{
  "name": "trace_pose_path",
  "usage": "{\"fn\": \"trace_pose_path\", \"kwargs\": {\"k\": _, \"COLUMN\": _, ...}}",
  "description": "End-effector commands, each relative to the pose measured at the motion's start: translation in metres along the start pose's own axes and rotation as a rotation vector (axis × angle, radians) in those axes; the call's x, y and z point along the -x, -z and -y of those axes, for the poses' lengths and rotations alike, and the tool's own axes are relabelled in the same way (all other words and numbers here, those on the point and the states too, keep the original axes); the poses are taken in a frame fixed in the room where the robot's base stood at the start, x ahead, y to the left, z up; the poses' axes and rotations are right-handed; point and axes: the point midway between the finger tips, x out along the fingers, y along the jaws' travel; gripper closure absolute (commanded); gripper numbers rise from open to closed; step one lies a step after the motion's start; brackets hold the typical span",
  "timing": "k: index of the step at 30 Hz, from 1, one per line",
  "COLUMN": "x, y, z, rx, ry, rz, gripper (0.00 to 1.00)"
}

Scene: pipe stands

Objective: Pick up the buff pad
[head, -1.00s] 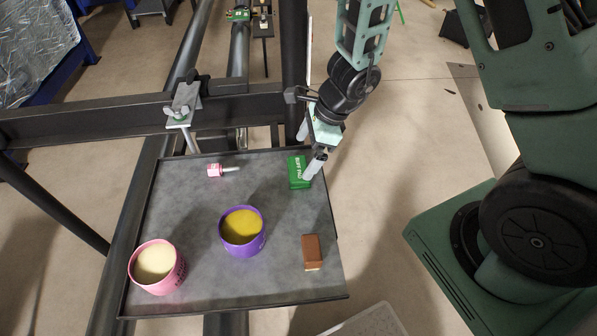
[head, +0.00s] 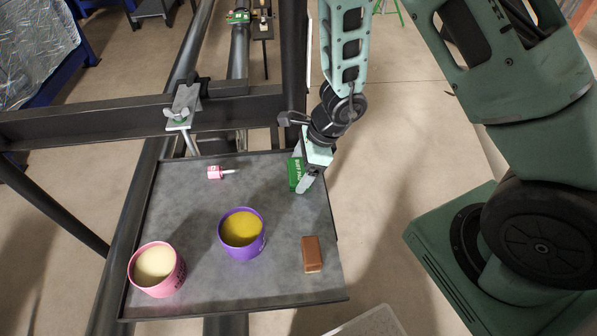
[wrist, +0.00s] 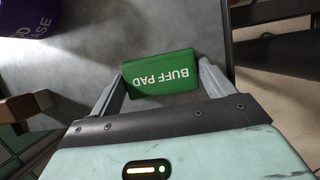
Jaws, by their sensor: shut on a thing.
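The buff pad is a green block (head: 294,173) with white "BUFF PAD" lettering, at the far right corner of the grey tray (head: 190,225). My gripper (head: 302,172) is over it in the head view and hides part of it. In the wrist view the buff pad (wrist: 160,74) lies between the two fingertips of my gripper (wrist: 161,78), one at each end. The jaws are shut on it. It appears to be still at the tray surface; I cannot tell if there is any gap beneath.
On the tray stand a purple tub (head: 242,240) with yellow contents and a pink tub (head: 157,269) with cream contents. A brown block (head: 312,254) and a small pink-and-white item (head: 220,172) lie there too. A clamp (head: 183,106) sits on the dark beam behind.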

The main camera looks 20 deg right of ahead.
Motion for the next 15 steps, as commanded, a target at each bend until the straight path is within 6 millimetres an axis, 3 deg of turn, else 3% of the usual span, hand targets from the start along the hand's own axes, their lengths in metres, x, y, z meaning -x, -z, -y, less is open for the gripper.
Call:
{"fn": "trace_pose_path", "kwargs": {"k": 8, "x": 0.01, "y": -0.005, "z": 0.001, "rx": 0.001, "ry": 0.002, "rz": 0.003, "gripper": 0.46}}
{"fn": "trace_pose_path", "kwargs": {"k": 15, "x": 0.053, "y": -0.022, "z": 0.001, "rx": 0.002, "ry": 0.005, "rz": 0.003, "gripper": 0.46}}
